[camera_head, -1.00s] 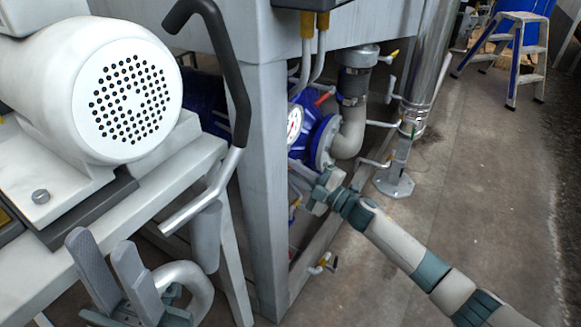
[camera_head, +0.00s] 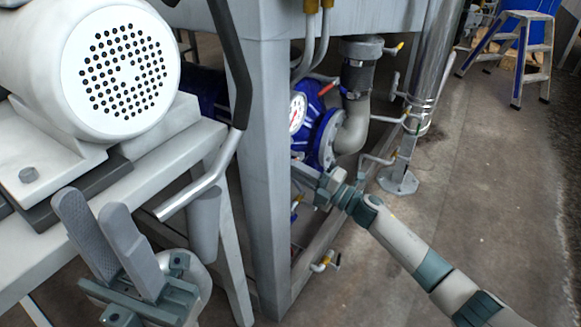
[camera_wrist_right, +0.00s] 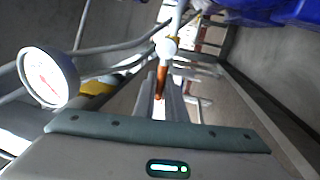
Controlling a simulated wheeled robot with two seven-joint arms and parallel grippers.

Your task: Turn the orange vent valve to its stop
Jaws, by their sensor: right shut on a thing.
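The orange vent valve handle (camera_wrist_right: 162,80) shows in the right wrist view as a slim upright lever below a pale round joint. My right gripper (camera_wrist_right: 161,90) has its two fingers around this handle and is shut on it. In the head view my right gripper (camera_head: 328,188) is small, low beside the blue pump, and the orange handle cannot be made out there. My left gripper (camera_head: 92,212) is at the lower left of the head view, with a gap between its grey fingers and nothing in it.
A white motor (camera_head: 125,70) on a grey stand fills the left. A grey post (camera_head: 262,170) stands between my two grippers. A dial gauge (camera_wrist_right: 47,77) is left of my right gripper. A blue pump (camera_head: 318,125) and pipes lie behind it. Floor at right is clear up to a step ladder (camera_head: 515,60).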

